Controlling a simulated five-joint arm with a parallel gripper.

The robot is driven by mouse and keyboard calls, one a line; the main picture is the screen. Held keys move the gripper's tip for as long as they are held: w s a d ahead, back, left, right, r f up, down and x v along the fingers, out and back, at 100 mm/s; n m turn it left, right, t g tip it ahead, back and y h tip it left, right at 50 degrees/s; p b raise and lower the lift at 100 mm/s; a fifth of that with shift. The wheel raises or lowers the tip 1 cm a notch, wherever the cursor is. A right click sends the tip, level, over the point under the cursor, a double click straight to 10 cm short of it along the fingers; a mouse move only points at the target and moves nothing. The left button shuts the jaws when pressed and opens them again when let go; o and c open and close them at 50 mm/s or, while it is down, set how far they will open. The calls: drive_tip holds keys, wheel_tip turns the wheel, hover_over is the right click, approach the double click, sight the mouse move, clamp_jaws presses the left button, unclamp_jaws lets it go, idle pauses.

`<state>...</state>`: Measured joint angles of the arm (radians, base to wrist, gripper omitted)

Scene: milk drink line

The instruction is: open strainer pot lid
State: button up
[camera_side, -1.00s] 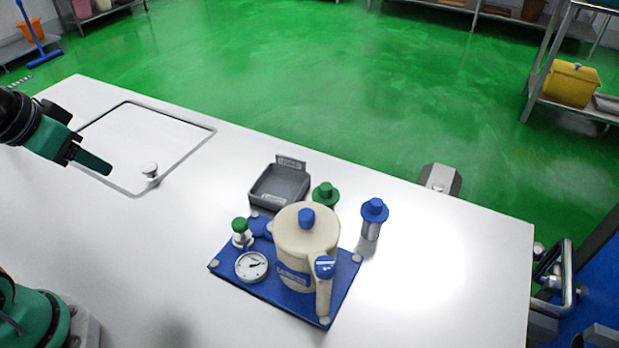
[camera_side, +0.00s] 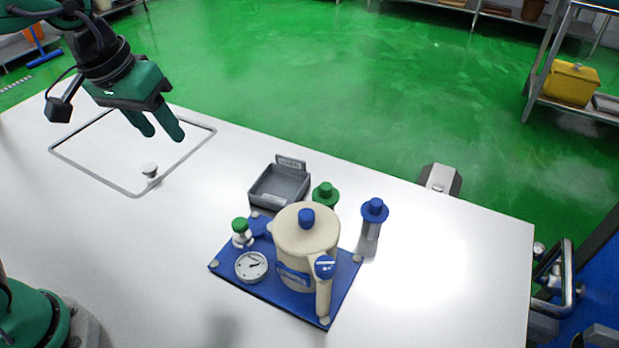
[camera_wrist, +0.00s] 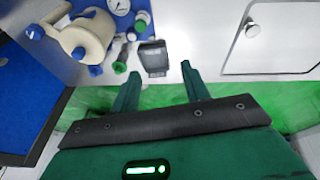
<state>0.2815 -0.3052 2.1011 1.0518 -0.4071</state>
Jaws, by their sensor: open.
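The strainer pot (camera_side: 304,250) is cream-coloured and stands upright on a blue base plate (camera_side: 257,284). Its lid (camera_side: 306,229) sits on top with a blue knob (camera_side: 306,217). A handle with a blue top (camera_side: 324,268) is on its front right side. The pot also shows at the upper left of the wrist view (camera_wrist: 84,38). My gripper (camera_side: 163,135) is open and empty, raised above the back left of the table, well left of the pot and apart from it. Its two fingers show spread in the wrist view (camera_wrist: 160,82).
A pressure gauge (camera_side: 251,266) and a green-capped valve (camera_side: 240,232) are on the plate left of the pot. A grey tray (camera_side: 280,188), a green-topped piece (camera_side: 325,193) and a blue-capped cylinder (camera_side: 373,215) stand behind. A framed panel with a knob (camera_side: 149,169) is at left.

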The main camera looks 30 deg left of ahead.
drive_tip(key=w+d+f+n+g, duration=0.15)
drive_tip(key=w+d, duration=0.35)
drive_tip(key=d, duration=0.5)
drive_tip(key=g+y, duration=0.1)
drive_tip(key=g, duration=0.1)
hover_over(306, 213)
drive_tip(key=shift+n, duration=0.35)
wheel_tip(306, 213, down, 4)
drive_tip(key=shift+f, duration=0.1)
drive_tip(key=shift+f, duration=3.9)
drive_tip(key=shift+c, duration=0.5)
clamp_jaws()
